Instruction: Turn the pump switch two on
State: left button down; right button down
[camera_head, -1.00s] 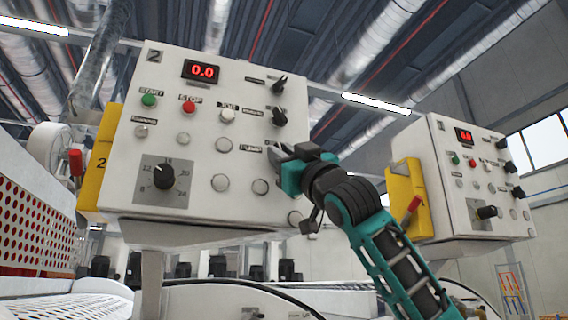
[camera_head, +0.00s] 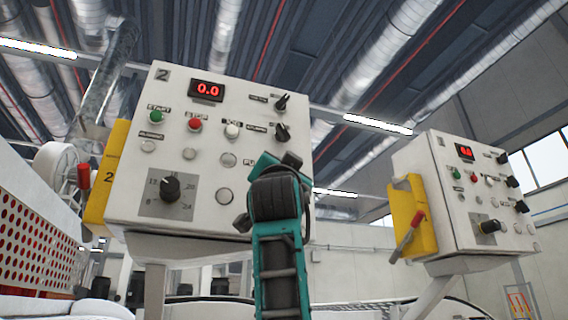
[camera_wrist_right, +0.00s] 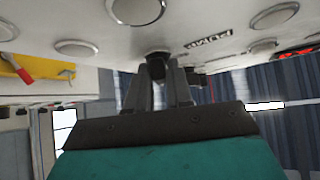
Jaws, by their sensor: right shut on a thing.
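Control panel two (camera_head: 205,230) is a white tilted box with a red 0.0 display. My right gripper (camera_wrist_right: 160,80) reaches its lower right area. In the right wrist view, its fingers are shut on a small black knob (camera_wrist_right: 157,58) beside the "PUMP" label (camera_wrist_right: 208,39), apparently the pump switch. In the head view, my gripper and wrist (camera_head: 276,190) cover that knob and most of the label, so its turned position is hidden. My left gripper is in neither view.
Two black switches (camera_head: 282,102) (camera_head: 282,132) sit above my gripper. A large dial (camera_head: 171,188) and round buttons lie to its left. A yellow holder with a red handle (camera_head: 84,175) is on the panel's left side. A second panel (camera_head: 470,215) stands at right.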

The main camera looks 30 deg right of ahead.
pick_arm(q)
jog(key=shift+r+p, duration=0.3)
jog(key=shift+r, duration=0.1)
pick_arm(e)
jog(key=shift+r+m+g+h, duration=0.1)
jog(key=shift+m+g+h, duration=0.55)
jog(key=shift+m, duration=0.25)
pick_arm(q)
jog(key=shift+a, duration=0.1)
pick_arm(e)
jog(key=shift+g, duration=0.25)
jog(key=c, duration=1.1)
grip_release()
jog(key=shift+s+a, duration=0.1)
pick_arm(q)
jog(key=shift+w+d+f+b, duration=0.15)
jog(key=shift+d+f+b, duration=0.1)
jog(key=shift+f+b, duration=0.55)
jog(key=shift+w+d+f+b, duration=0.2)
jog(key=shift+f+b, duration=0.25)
jog(key=shift+b, duration=0.65)
pick_arm(e)
jog(key=v, duration=1.2)
jog(key=shift+s+f, duration=0.2)
jog(key=shift+f, duration=0.15)
